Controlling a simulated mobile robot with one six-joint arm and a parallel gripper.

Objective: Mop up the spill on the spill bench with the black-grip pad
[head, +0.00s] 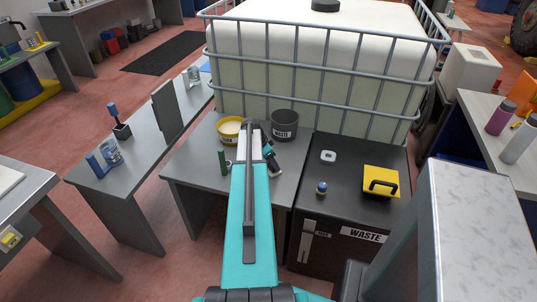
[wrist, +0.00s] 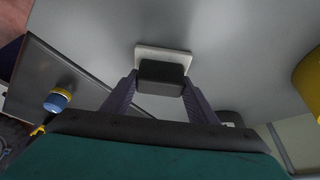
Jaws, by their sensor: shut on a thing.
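My gripper (wrist: 162,90) is shut on the black grip of the black-grip pad (wrist: 162,73). The pad's pale, flat base shows beyond the grip in the wrist view, over a plain grey surface. I cannot tell whether the pad touches that surface. In the head view my gripper (head: 268,152) is over the grey bench (head: 190,168) in the middle, and my arm covers part of the bench. The pad cannot be made out there. No spill is clearly visible in either view.
A yellow bowl (head: 229,130), a dark bin (head: 285,124) and a green cylinder (head: 222,161) stand on the bench. To the right, a black waste cabinet (head: 345,215) bears a blue-topped knob (head: 321,188) and a yellow block with a black handle (head: 381,182). A caged white tank (head: 320,65) stands behind.

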